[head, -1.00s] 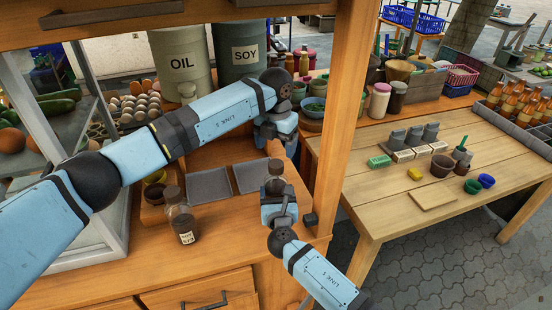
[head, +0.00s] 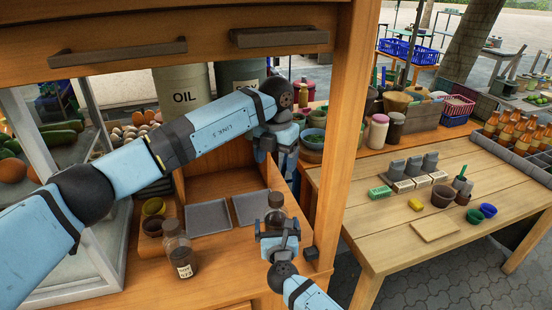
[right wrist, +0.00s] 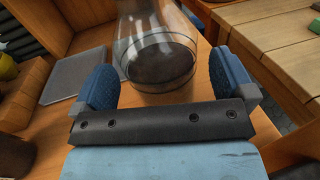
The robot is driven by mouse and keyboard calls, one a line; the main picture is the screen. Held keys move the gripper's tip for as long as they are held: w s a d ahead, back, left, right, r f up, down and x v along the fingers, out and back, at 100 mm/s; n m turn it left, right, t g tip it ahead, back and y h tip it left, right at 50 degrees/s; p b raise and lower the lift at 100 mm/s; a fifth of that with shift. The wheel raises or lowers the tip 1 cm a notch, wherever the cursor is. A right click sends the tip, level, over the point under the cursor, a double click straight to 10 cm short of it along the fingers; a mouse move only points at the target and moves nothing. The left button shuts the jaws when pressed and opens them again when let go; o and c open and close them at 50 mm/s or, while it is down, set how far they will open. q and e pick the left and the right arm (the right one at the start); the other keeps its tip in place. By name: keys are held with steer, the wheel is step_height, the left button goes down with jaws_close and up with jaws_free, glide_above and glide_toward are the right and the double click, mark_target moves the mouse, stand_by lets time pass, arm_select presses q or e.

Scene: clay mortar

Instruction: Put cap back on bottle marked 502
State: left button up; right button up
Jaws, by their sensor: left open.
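A clear glass bottle with dark contents (head: 180,255) stands on the wooden counter at the left. A second glass bottle (head: 276,212) with dark contents stands at the right of the counter. It fills the middle of the right wrist view (right wrist: 160,60). My right gripper (head: 277,236) is open, its two blue fingers spread to either side of that bottle's lower part, with no clear grip on it. My left gripper (head: 275,152) is open and empty, above and behind the second bottle. I cannot make out a loose cap.
Two grey trays (head: 208,218) (head: 252,207) lie behind the bottles. Small bowls (head: 153,207) stand at the left. A wooden post (head: 342,130) rises close to the right of both grippers. A side table (head: 390,230) beyond it carries blocks and cups.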

steer(key=shift+s, duration=0.1)
steer(key=s+d, duration=0.1)
steer(key=s, duration=1.2)
steer(key=shift+s+d, duration=0.15)
steer(key=shift+s, duration=0.15)
